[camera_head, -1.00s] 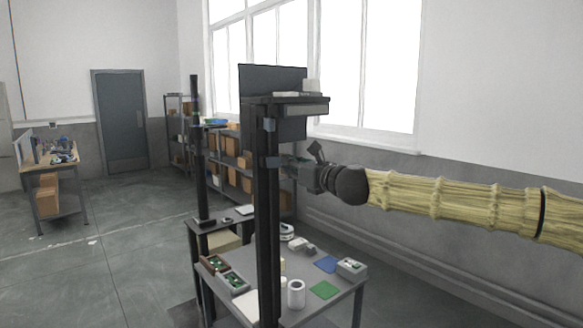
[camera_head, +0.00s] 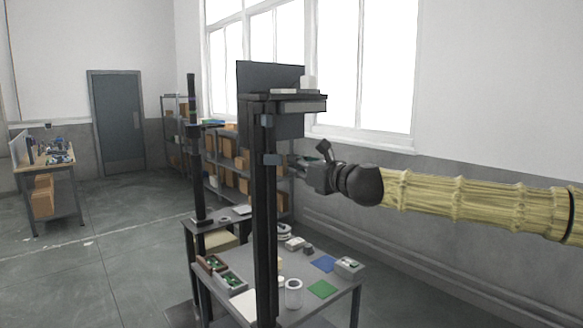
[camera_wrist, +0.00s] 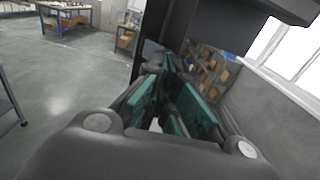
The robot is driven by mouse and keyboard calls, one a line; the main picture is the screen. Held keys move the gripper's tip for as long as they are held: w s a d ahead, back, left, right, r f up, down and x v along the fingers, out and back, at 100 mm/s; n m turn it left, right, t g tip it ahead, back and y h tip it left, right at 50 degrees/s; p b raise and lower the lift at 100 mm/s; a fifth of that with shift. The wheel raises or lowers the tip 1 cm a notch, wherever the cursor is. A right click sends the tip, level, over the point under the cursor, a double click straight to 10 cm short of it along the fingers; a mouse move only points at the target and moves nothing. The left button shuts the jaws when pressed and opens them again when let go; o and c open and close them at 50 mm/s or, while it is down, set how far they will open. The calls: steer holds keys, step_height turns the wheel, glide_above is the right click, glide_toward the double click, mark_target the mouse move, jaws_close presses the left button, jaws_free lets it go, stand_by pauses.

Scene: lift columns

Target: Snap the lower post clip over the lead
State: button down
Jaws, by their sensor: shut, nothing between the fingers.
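The dark upright post (camera_head: 262,215) stands at the near edge of the work table. It carries two blue-grey clips, the upper clip (camera_head: 267,121) and the lower clip (camera_head: 272,159). I cannot make out the lead against the dark post, nor whether the lower clip is closed over it. My gripper (camera_head: 295,168) is just right of the lower clip, at about its height, and looks apart from it. In the wrist view its teal-padded fingers (camera_wrist: 172,98) are shut and empty, pointing toward the dark post (camera_wrist: 148,60).
Open floor lies left.

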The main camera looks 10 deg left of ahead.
steer(key=shift+b+v, duration=0.35)
steer(key=shift+v, duration=1.1)
steer(key=shift+f, duration=0.1)
